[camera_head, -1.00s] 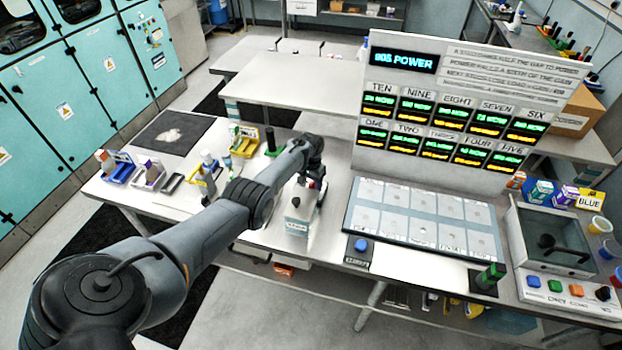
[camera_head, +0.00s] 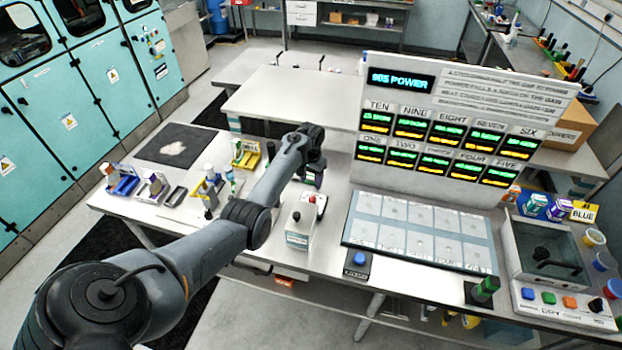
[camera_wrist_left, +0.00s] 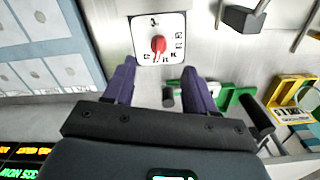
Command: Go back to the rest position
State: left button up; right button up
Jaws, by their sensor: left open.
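My left arm comes in from the left in the head view, and its wrist (camera_head: 308,145) is over the middle of the table. In the left wrist view my left gripper (camera_wrist_left: 158,86) is open, with two purple fingers apart and nothing between them. A white box with a red knob (camera_wrist_left: 158,42) lies beyond the fingertips there. In the head view the same white box (camera_head: 299,229) stands on the table, nearer the front than the wrist. My right gripper is not seen.
The tall display panel (camera_head: 455,125) stands right of my left wrist, behind a tray of pale tiles (camera_head: 420,230). Several small holders stand at the left, including a yellow one (camera_head: 245,154). A lidded grey unit (camera_head: 545,250) is at the far right. A blue button (camera_head: 360,259) sits near the front edge.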

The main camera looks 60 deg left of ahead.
pick_arm(q)
jog(key=shift+s, duration=0.1)
dwell(0.3)
jog(key=s+d+m+y+p, duration=0.1)
jog(key=d, duration=0.1)
jog(key=s+d+y+p, duration=0.1)
jog(key=s+d, duration=0.1)
jog(key=d, duration=0.1)
jog(key=s+d+f+m+y+p, duration=0.1)
jog(key=d+p, duration=0.1)
jog(key=d, duration=0.1)
jog(key=shift+s+m, duration=0.2)
jog(key=shift+m, duration=0.1)
jog(key=s+d+r+m+t+h+p, duration=0.1)
jog(key=s+d+r+p, duration=0.1)
jog(key=s+d+r, duration=0.2)
jog(key=s+d+r+m+t+h+p, duration=0.1)
jog(key=s+d+r, duration=0.3)
jog(key=s+d, duration=0.6)
jog(key=s+d+r+m+t+h+p, duration=0.1)
jog(key=s+d, duration=0.6)
jog(key=d, duration=1.2)
notch_tip(320, 180, up, 3)
jog(key=shift+s+r+m+t+p, duration=0.15)
jog(key=shift+s+m+t+p, duration=0.15)
jog(key=shift+m+p, duration=0.65)
